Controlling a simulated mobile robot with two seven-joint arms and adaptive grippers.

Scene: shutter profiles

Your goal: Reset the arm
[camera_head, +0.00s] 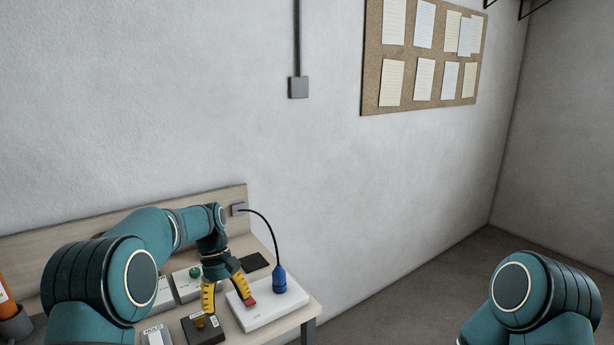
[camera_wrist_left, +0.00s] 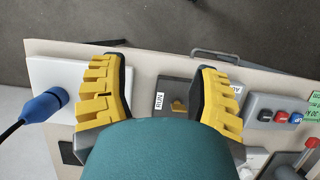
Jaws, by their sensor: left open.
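My left arm reaches over the bench in the head view. Its gripper (camera_head: 229,307) has two yellow ribbed fingers spread apart, with nothing held between them. The left wrist view shows the same open gripper (camera_wrist_left: 165,68) above a dark box (camera_wrist_left: 172,88) labelled RUN with a small brass-coloured knob (camera_wrist_left: 180,106). In the head view the right-hand finger's tip overlaps a small red part (camera_head: 250,302) on a white box (camera_head: 272,312); I cannot tell whether they touch. My right arm shows at the lower right of the head view, but its gripper is out of frame.
A blue plug (camera_head: 279,280) with a black cable stands on the white box, right of the gripper. A green knob (camera_head: 195,273) and a HOLD-labelled box (camera_head: 155,334) are nearby. Open floor lies right of the bench.

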